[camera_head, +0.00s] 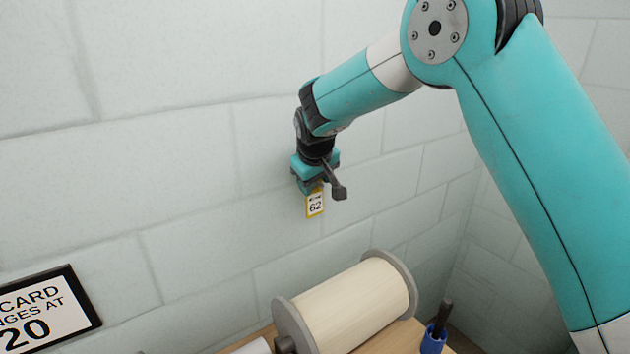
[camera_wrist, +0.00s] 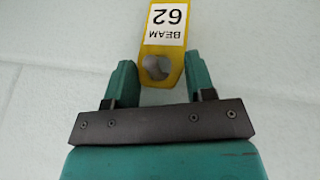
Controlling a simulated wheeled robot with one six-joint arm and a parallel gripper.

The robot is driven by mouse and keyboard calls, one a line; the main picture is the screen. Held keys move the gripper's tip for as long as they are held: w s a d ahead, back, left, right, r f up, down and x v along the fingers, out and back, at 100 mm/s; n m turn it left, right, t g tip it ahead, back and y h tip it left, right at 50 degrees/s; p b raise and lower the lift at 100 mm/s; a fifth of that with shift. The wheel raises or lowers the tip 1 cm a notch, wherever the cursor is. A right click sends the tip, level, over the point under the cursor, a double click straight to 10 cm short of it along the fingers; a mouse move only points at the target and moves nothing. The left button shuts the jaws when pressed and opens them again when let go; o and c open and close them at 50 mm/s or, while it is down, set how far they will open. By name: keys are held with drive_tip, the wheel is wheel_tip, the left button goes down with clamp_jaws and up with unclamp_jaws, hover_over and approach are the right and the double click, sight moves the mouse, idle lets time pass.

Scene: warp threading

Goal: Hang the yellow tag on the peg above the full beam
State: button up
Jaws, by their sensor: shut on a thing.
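The yellow tag (camera_head: 315,204) has a white label reading 62 and hangs below my gripper (camera_head: 312,188) in the head view. In the wrist view the tag (camera_wrist: 163,45) reads "BEAM 62" upside down. Its holed end lies between the two teal fingertips of my gripper (camera_wrist: 160,82), which are shut on its sides. The full beam (camera_head: 352,303), wound with cream yarn between grey flanges, lies below and to the right of the tag, well apart from it. I cannot make out a peg for certain; a dark rod beside my gripper is unclear.
A pale block wall (camera_head: 180,150) stands behind my gripper. A framed sign (camera_head: 45,312) ending in "20" is at the lower left. A blue cup (camera_head: 434,340) with a dark handle in it stands right of the beam on the wooden surface (camera_head: 262,338).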

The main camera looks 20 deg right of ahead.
drive_tip(key=o, duration=1.2)
drive_tip(key=shift+r, duration=0.1)
drive_tip(key=b+v, duration=0.4)
drive_tip(key=v, duration=1.3)
drive_tip(key=s+f+n+g+y, duration=0.1)
drive_tip(key=s+f, duration=0.3)
drive_tip(key=s, duration=0.7)
drive_tip(key=s+a+f+n+g+y+b, duration=0.1)
drive_tip(key=s+f, duration=0.4)
drive_tip(key=s, duration=0.5)
drive_tip(key=s+a+f+g+y+b, duration=0.1)
drive_tip(key=s+f+g+y, duration=0.2)
drive_tip(key=s, duration=0.8)
wheel_tip(320, 180, down, 2)
drive_tip(key=shift+s+f+n+y, duration=0.2)
drive_tip(key=shift+s+n+y, duration=0.1)
drive_tip(key=shift+s+n, duration=0.1)
drive_tip(key=shift+w, duration=0.1)
